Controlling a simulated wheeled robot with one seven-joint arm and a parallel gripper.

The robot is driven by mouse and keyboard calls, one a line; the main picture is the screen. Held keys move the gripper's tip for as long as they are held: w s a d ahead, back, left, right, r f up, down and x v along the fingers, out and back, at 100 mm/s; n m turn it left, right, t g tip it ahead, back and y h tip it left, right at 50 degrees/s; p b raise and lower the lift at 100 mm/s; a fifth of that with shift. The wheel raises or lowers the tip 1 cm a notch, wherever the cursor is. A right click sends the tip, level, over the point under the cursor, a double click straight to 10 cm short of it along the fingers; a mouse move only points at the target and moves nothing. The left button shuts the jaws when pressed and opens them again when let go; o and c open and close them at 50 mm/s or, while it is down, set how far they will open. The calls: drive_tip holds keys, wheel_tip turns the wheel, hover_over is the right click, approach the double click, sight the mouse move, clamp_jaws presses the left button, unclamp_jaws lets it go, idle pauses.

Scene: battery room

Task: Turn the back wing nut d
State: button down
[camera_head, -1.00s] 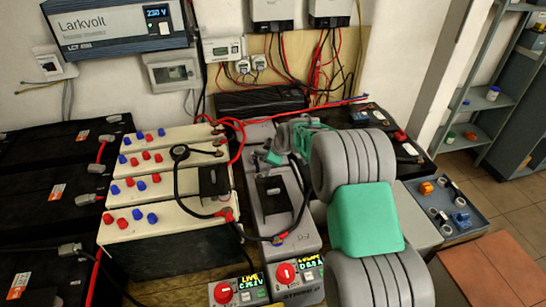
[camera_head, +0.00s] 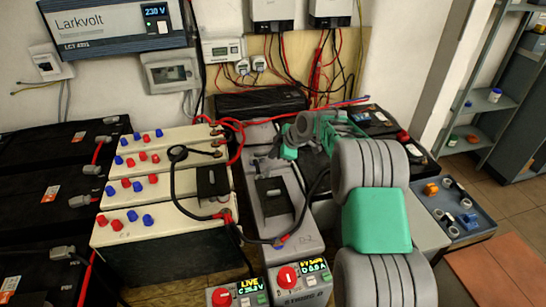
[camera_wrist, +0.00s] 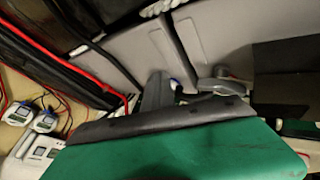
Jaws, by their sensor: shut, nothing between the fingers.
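The grey battery (camera_head: 296,215) stands in the middle of the bench, with a black block on its top. My gripper (camera_head: 287,152) is over the back end of this battery, its fingers shut and empty. In the wrist view my gripper's grey finger (camera_wrist: 157,88) stands close to a light grey surface. A rounded grey fitting (camera_wrist: 222,86) lies just right of the finger and may be the wing nut, though I cannot tell. In the head view the back wing nut is not clearly visible; my gripper and arm cover that area. I cannot tell whether the fingers touch anything.
Cream batteries (camera_head: 165,219) with red and blue caps stand to the left. A black cable (camera_head: 247,236) loops to the grey battery's front. Two meters (camera_head: 299,277) sit at the front edge. A blue tray (camera_head: 455,235) of small parts is at right.

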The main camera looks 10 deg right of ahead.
idle(0.6)
drive_tip(key=shift+s+a+b, duration=0.3)
drive_tip(key=shift+a+b, duration=0.1)
drive_tip(key=shift+a, duration=0.25)
drive_tip(key=w+d+p+v, duration=0.1)
drive_tip(key=p+v, duration=0.2)
drive_tip(key=v, duration=0.7)
drive_tip(key=s+a+r+m+g+h+p, duration=0.15)
drive_tip(key=s+r+m+p, duration=0.45)
drive_tip(key=s+r, duration=0.6)
drive_tip(key=s+m+g+h+p, duration=0.1)
drive_tip(key=s+m+h+p, duration=0.2)
drive_tip(key=s+m, duration=0.7)
drive_tip(key=s+d+p, duration=0.1)
drive_tip(key=s, duration=1.2)
drive_tip(key=shift+s+r+p, duration=0.3)
drive_tip(key=shift+r+p, duration=0.05)
drive_tip(key=shift+r, duration=0.05)
drive_tip(key=c, duration=2.1)
unclamp_jaws()
